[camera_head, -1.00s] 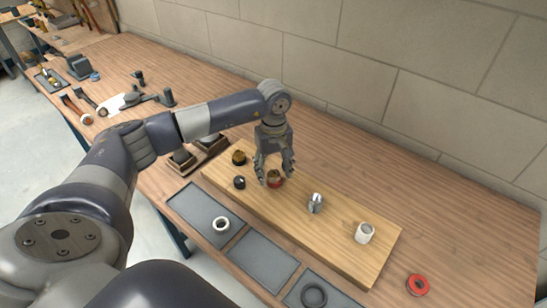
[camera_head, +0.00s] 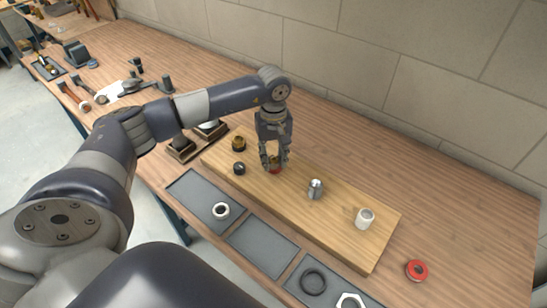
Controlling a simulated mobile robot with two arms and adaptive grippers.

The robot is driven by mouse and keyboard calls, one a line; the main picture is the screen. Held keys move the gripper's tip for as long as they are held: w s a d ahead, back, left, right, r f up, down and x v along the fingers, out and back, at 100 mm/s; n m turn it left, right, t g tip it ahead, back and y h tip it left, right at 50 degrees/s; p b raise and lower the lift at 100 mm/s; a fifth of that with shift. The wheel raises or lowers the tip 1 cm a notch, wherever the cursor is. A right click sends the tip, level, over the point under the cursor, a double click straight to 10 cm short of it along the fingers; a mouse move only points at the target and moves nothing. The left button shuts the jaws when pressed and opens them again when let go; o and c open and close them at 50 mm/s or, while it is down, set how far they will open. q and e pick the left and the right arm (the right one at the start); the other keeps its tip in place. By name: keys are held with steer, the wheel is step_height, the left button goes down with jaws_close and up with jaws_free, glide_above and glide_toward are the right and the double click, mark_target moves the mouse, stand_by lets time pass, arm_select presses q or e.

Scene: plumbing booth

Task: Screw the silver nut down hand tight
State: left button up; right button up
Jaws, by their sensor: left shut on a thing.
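A silver hex nut (camera_head: 350,301) lies in the right tray and is cut by the bottom edge of the picture. A silver cylindrical fitting (camera_head: 315,189) stands upright on the board, right of the gripper and apart from it. My right gripper is not in view.
A brass fitting (camera_head: 239,144), a black fitting (camera_head: 239,168) and a white fitting (camera_head: 365,218) stand on the board. Grey trays in front hold a white ring (camera_head: 221,211) and a black ring (camera_head: 313,281). A red ring (camera_head: 416,270) lies on the bench. The bench behind the board is clear.

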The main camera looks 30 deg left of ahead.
arm_select(q)
steer(key=shift+f+m+b, duration=0.1)
steer(key=shift+m+b, duration=0.6)
steer(key=shift+m, duration=0.7)
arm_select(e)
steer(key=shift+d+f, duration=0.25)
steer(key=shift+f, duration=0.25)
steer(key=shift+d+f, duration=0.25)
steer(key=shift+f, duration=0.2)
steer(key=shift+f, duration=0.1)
arm_select(q)
steer(key=shift+m+b, duration=0.75)
steer(key=shift+m, duration=0.15)
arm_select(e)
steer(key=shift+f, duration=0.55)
arm_select(q)
steer(key=shift+m+b, duration=0.5)
steer(key=shift+m, duration=0.4)
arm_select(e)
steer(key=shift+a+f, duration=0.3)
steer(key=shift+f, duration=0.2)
arm_select(q)
steer(key=o, duration=1.2)
steer(key=shift+c, duration=0.2)
steer(key=o, duration=0.8)
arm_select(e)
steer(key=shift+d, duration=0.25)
